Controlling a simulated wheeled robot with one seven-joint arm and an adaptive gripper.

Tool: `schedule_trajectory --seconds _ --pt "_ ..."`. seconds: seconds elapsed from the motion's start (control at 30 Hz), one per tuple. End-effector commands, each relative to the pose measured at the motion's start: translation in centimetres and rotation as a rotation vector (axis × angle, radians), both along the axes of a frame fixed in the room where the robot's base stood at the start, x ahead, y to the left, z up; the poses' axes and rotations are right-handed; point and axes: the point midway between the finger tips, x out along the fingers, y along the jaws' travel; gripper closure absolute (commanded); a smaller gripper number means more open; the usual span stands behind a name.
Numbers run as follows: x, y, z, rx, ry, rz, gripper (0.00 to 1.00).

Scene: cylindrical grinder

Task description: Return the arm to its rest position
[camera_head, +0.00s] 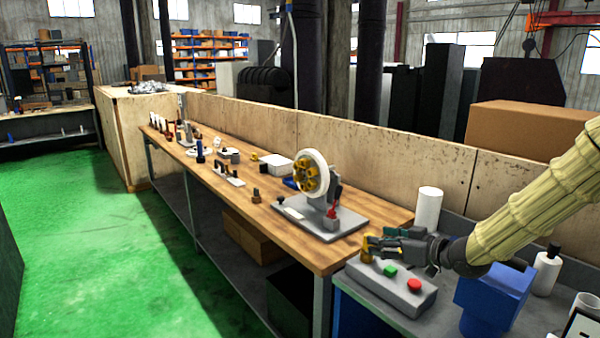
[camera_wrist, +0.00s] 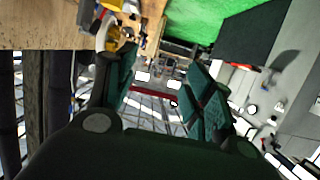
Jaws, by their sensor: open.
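My arm (camera_head: 535,200), in a pale yellow sleeve, reaches in from the right side in the head view. My gripper (camera_head: 375,247) is at its end, above the grey control box (camera_head: 385,287) with a green and a red button. In the wrist view my gripper (camera_wrist: 160,80) shows two dark green fingers spread apart with nothing between them. I cannot tell from the head view how far the fingertips are from the yellow part on the box.
A grinder with a white wheel (camera_head: 313,173) stands on the wooden bench (camera_head: 262,222) left of my gripper. A blue container (camera_head: 492,300), a white bottle (camera_head: 546,272) and a white roll (camera_head: 428,210) are close to my arm. Green floor (camera_head: 100,260) is clear at left.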

Motion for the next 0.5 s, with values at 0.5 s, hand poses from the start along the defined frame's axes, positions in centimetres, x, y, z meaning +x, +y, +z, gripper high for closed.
schedule_trajectory --seconds 0.5 --pt "-3.6 0.2 -10.4 0.004 0.199 -0.099 0.47"
